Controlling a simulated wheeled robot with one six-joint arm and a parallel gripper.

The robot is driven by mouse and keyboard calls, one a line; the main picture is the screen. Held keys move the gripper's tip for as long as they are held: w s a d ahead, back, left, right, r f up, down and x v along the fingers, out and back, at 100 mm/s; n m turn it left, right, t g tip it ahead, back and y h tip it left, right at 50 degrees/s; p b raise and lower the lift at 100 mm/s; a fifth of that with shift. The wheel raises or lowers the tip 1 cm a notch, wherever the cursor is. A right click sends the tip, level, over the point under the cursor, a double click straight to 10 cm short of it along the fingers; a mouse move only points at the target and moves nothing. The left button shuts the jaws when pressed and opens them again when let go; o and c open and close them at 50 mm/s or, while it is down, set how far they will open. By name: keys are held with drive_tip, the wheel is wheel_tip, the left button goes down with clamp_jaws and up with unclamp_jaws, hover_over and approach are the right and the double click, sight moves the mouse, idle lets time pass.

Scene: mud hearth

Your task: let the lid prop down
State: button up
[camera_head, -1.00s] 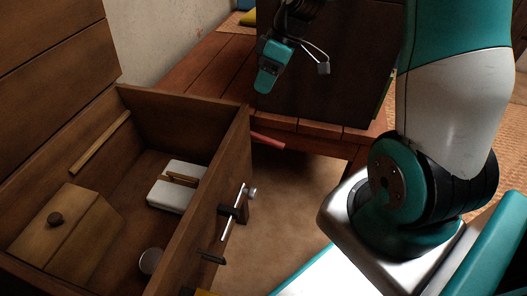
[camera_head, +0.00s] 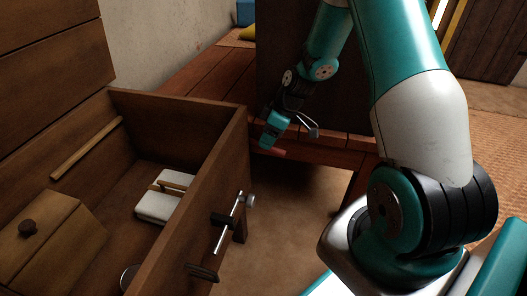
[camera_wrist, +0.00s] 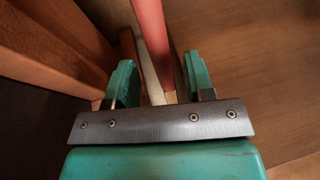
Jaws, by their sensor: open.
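The wooden chest (camera_head: 215,150) stands open at the left, with its lid (camera_head: 50,45) raised at the left edge of the head view. A red rod (camera_head: 273,152) sticks out past the chest's far right corner; I cannot tell if it is the lid prop. My gripper (camera_head: 291,137) is open, fingers down, at the rod's end. In the wrist view the red rod (camera_wrist: 152,30) runs down between my two teal fingers (camera_wrist: 160,78). A pale strip lies beside it. The rod's other end is hidden behind the chest wall.
Inside the chest are a knobbed wooden box (camera_head: 45,240), a white block (camera_head: 165,197) and a pale strip (camera_head: 88,148) along the wall. A metal latch rod (camera_head: 228,225) is on the chest's right side. A low wooden table (camera_head: 330,150) carries a dark panel (camera_head: 375,90).

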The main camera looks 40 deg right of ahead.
drive_tip(key=shift+b+x, duration=0.45)
drive_tip(key=shift+x, duration=1.4)
clamp_jaws()
wheel_tip(320, 180, up, 3)
drive_tip(key=g+h+p, duration=0.1)
drive_tip(key=p, duration=0.3)
drive_tip(key=shift+s+f+p, duration=0.1)
drive_tip(key=shift+f+p, duration=0.05)
drive_tip(key=shift+p, duration=0.2)
drive_tip(key=r+g+h+p, duration=0.1)
drive_tip(key=r+g+p, duration=0.1)
drive_tip(key=p, duration=0.2)
drive_tip(key=shift+g+h+p, duration=0.3)
drive_tip(key=shift+h+p, duration=0.15)
drive_tip(key=shift+h, duration=0.05)
unclamp_jaws()
drive_tip(key=shift+r, duration=0.1)
